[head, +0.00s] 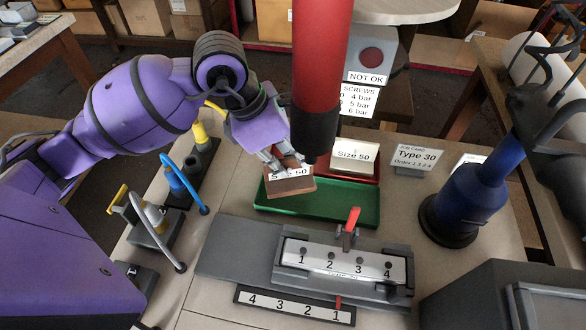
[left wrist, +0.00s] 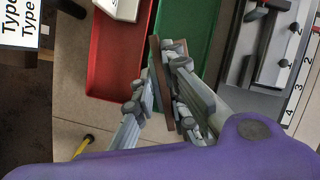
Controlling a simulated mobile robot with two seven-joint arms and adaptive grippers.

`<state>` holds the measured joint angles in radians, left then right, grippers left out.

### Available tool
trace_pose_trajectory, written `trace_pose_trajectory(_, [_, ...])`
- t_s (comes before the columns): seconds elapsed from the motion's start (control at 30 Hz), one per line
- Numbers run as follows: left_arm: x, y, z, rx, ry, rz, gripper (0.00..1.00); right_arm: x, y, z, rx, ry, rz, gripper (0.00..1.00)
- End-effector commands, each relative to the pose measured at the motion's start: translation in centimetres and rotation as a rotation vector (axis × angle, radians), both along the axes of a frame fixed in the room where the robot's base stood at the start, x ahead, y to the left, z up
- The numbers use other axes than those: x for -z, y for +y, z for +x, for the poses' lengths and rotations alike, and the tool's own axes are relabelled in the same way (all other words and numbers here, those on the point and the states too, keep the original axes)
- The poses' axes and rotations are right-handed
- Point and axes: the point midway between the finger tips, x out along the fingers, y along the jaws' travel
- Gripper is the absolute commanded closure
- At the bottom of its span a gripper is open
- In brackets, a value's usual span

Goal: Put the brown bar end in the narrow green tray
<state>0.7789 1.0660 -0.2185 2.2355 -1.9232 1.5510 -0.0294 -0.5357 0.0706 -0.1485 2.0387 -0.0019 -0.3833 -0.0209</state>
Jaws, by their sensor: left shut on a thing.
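My left gripper (head: 284,160) is shut on the brown bar end (head: 291,186), a brown block with a white label partly covered by the fingers. The bar end is over the left end of the narrow green tray (head: 340,212); its height above the tray is hard to judge. In the left wrist view the bar end (left wrist: 155,62) shows as a thin brown edge between the fingers of the gripper (left wrist: 157,82), by the border of the green tray (left wrist: 196,14) and a red tray. My right gripper is not in view.
The red tray (left wrist: 107,62) lies behind the green one and holds a pale block (head: 354,160) labelled Size 50. A red and black cylinder (head: 319,70) hangs close right of my gripper. A grey fixture (head: 345,262) is in front, a blue device (head: 468,205) right.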

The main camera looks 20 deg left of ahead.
Motion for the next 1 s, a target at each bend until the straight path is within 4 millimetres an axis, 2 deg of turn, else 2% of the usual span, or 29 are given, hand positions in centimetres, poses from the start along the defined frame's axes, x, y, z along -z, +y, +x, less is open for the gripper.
trace_pose_trajectory(0.3, [3.7, -0.1, 0.0, 0.001, 0.001, -0.002, 1.0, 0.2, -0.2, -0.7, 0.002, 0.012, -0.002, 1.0])
trace_pose_trajectory(0.63, [4.1, 0.0, 0.0, 0.002, 0.0, 0.0, 1.0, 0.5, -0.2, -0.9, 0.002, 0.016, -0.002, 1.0])
trace_pose_trajectory(0.67, [4.1, 0.0, 0.0, 0.002, 0.0, 0.0, 0.87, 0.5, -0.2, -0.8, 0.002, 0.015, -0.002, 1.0])
trace_pose_trajectory(0.8, [4.0, 0.0, 0.0, 0.002, 0.0, 0.0, 0.69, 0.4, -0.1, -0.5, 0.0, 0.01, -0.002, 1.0])
trace_pose_trajectory(1.0, [4.0, 0.0, 0.0, 0.002, 0.0, 0.0, 0.69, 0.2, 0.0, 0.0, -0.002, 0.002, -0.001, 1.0])
